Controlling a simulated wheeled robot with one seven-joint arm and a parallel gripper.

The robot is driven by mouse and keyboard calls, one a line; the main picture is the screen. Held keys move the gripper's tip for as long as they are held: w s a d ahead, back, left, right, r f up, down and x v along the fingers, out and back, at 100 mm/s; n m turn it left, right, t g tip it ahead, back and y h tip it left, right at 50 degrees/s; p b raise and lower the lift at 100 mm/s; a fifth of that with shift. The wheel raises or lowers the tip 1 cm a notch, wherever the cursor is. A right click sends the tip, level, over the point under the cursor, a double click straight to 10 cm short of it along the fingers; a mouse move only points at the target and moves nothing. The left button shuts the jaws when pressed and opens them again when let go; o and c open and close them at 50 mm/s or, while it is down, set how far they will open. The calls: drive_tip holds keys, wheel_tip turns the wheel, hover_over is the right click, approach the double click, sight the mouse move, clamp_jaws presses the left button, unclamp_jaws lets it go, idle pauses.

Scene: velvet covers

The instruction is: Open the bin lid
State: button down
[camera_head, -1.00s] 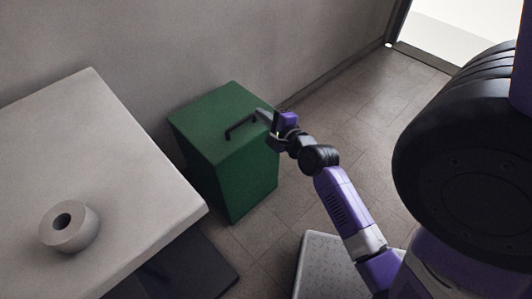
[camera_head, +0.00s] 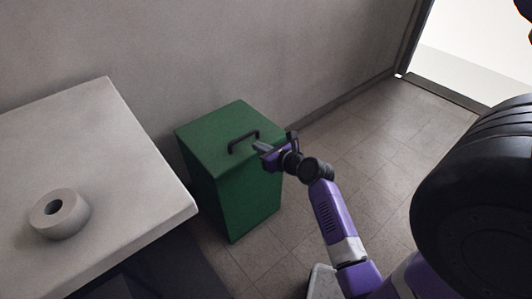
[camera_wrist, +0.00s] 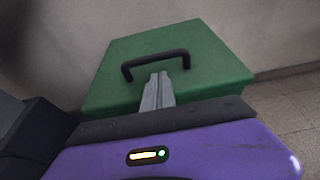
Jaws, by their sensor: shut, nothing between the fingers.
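The green bin (camera_head: 232,190) stands on the floor against the wall, and its flat lid (camera_head: 212,133) is closed. A black handle (camera_head: 243,141) arches up from the lid's top. My gripper (camera_head: 260,147) is at the lid's right edge, beside the handle in the head view. In the wrist view my gripper's fingers (camera_wrist: 158,88) are shut together and empty, pointing at the handle (camera_wrist: 155,62) with the green lid (camera_wrist: 190,80) behind. The fingertips overlap the space under the handle in that view; I cannot tell whether they touch it.
The wall is close behind the bin. Tiled floor (camera_head: 370,150) to the right is open, up to a bright doorway (camera_head: 470,50).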

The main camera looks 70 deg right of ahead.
sight(252, 150)
drive_tip(key=shift+b+x, duration=0.55)
drive_tip(key=shift+x, duration=1.65)
